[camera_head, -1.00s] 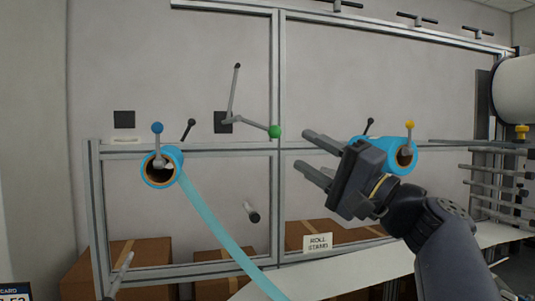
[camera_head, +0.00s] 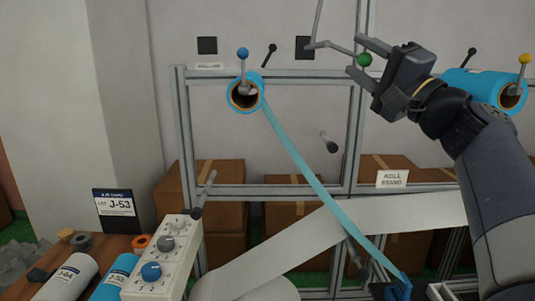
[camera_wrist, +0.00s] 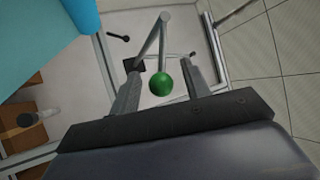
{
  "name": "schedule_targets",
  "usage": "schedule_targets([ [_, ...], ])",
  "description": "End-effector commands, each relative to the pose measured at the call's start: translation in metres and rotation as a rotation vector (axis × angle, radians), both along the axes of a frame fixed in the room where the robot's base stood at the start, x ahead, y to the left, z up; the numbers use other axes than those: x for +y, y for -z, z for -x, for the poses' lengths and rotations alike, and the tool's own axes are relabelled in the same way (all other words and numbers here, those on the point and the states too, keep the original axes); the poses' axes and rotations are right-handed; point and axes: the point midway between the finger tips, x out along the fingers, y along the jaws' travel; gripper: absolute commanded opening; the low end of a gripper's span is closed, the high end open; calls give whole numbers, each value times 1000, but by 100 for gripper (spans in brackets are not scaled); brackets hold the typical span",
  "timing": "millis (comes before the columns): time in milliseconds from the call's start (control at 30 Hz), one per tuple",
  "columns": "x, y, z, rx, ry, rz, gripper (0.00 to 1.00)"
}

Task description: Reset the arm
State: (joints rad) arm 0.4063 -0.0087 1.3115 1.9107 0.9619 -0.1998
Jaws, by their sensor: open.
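A grey bent arm (camera_head: 333,47) is mounted at a black plate (camera_head: 303,50) on the wall behind the metal frame. A green ball (camera_head: 364,60) sits on its end, and a thinner rod rises from the plate. My gripper (camera_head: 356,56) is open, with its two fingers pointing left, one above and one below the ball in the head view. In the wrist view, the green ball (camera_wrist: 161,85) shows between the two open fingers (camera_wrist: 160,72). I cannot tell whether either finger touches it.
A blue roll (camera_head: 246,94) is on the left with a pale blue strip (camera_head: 305,172) running down right. Another blue roll (camera_head: 485,85) is close behind my arm. A control box with knobs (camera_head: 163,257) stands at lower left. Cardboard boxes (camera_head: 218,195) sit behind the frame.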

Motion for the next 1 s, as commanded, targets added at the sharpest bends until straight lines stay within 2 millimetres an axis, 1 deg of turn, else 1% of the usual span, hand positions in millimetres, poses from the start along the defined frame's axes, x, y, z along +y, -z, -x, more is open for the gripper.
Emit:
schedule_targets([
  [33,4,-4,-5,1,-5,0,45],
  [200,11,-9,-15,1,-3,-1,45],
  [667,9,-7,-13,0,0,8,45],
  [833,1,0,-3,0,3,0,45],
  [1000,-14,13,17,1,5,-1,45],
])
